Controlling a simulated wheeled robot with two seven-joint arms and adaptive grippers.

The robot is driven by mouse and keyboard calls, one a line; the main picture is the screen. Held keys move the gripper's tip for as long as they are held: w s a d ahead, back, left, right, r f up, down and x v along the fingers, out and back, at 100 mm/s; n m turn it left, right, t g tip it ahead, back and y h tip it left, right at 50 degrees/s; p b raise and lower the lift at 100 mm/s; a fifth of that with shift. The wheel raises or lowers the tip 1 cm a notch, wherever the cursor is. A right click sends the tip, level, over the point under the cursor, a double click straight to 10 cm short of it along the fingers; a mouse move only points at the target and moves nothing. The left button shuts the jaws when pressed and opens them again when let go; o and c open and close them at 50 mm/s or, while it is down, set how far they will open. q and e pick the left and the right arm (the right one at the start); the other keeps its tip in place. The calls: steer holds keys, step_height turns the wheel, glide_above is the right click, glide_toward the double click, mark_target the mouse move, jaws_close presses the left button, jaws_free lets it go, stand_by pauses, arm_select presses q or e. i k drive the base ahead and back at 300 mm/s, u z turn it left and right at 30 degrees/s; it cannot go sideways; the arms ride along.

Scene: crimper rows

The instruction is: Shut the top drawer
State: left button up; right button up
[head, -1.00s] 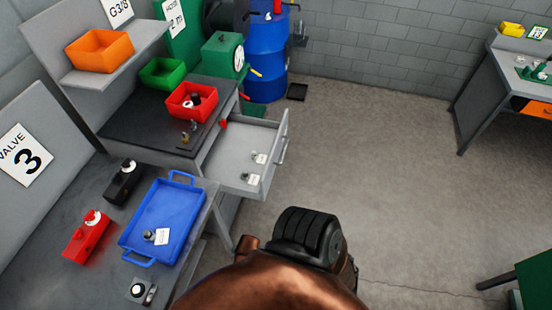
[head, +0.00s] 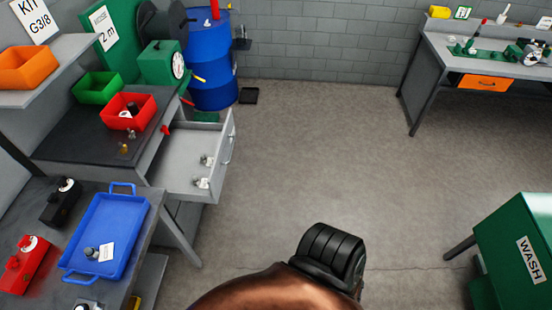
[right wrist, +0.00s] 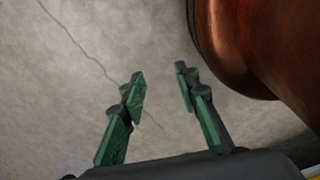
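The top drawer (head: 190,165) is a light grey drawer under the dark-topped bench in the head view. It is pulled out to the right, with small tagged parts inside. Its handle (head: 227,151) is on the right-hand front panel. My right gripper (right wrist: 158,85) shows in the right wrist view with its two green fingers apart and nothing between them, above bare floor. Neither gripper's fingers show in the head view. A copper and black arm part of mine is at the bottom centre there, apart from the drawer.
A blue tray (head: 104,236) lies on the near bench, with black and red devices beside it. A red bin (head: 130,112) stands above the drawer. A blue barrel (head: 211,62) is behind. A green WASH unit (head: 515,250) stands at right. The middle floor is clear.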

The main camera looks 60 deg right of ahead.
mark_target(175, 163)
steer(key=z, duration=0.7)
steer(key=k, duration=0.95)
steer(key=u, duration=0.15)
steer(key=i, duration=1.2)
steer(key=z, duration=0.65)
steer(key=i, duration=0.45)
steer(key=z, duration=0.5)
